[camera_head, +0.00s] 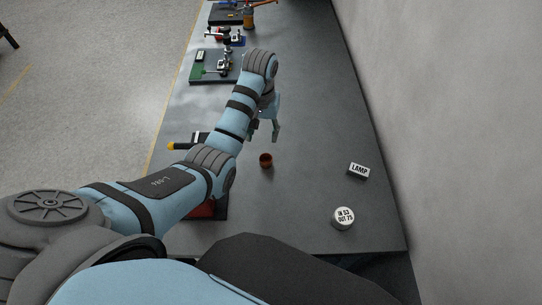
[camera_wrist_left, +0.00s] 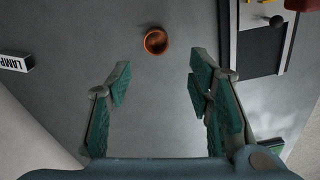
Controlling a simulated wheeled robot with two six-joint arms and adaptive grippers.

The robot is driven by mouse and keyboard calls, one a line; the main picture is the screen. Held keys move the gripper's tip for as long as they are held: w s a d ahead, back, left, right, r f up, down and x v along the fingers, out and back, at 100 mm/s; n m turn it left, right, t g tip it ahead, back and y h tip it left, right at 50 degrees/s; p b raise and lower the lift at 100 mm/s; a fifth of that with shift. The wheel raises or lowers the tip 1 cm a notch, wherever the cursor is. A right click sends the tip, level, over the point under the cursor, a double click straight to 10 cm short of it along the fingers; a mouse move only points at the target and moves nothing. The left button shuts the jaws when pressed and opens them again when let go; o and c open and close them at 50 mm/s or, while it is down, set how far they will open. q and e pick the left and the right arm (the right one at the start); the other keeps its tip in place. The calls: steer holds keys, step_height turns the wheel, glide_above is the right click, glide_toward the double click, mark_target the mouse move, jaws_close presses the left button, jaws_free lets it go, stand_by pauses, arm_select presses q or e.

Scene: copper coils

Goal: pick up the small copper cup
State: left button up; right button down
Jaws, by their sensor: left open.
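The small copper cup (camera_head: 266,160) stands upright on the grey table (camera_head: 310,205), just in front of my left gripper in the head view. In the left wrist view the copper cup (camera_wrist_left: 156,41) is seen from above, near the top centre, beyond the fingertips. My left gripper (camera_head: 268,128) is above the table, with its fingers partly hidden by the arm in the head view. In the left wrist view my left gripper (camera_wrist_left: 158,80) is open, with nothing between its green-padded fingers. The cup is apart from both fingers. My right gripper is not in view.
A white box marked LAMP (camera_head: 358,171) and a round white labelled piece (camera_head: 343,217) lie right of the cup. A green board (camera_head: 208,72) and other equipment stand farther back. A wall runs along the right. The table between cup and LAMP box is clear.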

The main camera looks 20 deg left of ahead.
arm_select(q)
step_height(320, 180, down, 2)
steer(key=b, duration=0.2)
glide_above(264, 158)
steer(key=s+d, duration=0.1)
steer(key=s, duration=0.1)
step_height(264, 158, down, 7)
steer(key=shift+s+f, duration=0.15)
steer(key=shift+f, duration=0.05)
steer(key=f+b, duration=0.1)
steer(key=f, duration=0.1)
steer(key=w+f+b, duration=0.1)
steer(key=f, duration=0.2)
steer(key=shift+f, duration=0.1)
steer(key=shift+a, duration=0.1)
steer(key=c, duration=0.9)
steer(key=shift+r, duration=0.2)
